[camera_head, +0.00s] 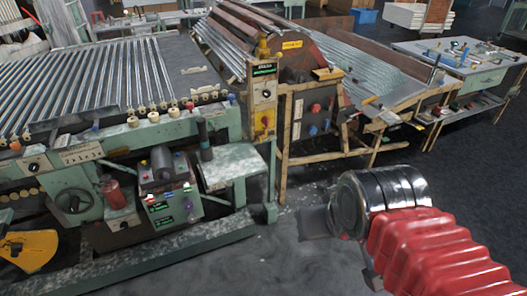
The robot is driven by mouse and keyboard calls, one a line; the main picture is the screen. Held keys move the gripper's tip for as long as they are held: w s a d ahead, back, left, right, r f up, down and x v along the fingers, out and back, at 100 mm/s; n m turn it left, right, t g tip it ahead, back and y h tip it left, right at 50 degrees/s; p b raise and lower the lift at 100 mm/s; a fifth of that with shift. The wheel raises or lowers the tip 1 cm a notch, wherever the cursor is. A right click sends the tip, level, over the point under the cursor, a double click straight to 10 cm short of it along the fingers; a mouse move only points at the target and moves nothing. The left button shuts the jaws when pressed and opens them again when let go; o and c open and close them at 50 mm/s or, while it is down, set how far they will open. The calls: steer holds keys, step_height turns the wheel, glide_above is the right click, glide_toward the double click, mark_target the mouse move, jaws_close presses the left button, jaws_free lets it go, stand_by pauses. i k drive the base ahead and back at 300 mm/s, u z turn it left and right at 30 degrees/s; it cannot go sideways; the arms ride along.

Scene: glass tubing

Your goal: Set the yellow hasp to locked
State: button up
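My red-sleeved arm with a shiny metal collar reaches in from the lower right. A grey block beyond the collar appears to be my gripper (315,222), low and to the right of the post, apart from the box. Its fingers cannot be made out.
A green roller machine (120,135) with knobs and a handwheel fills the left. A tool-covered workbench (480,75) is at the far right. The dark floor in front is mostly clear.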

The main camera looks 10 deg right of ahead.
mark_target(259, 137)
steer(key=k, duration=0.4)
steer(key=u, duration=0.55)
steer(key=i, duration=2.2)
steer(key=z, duration=0.3)
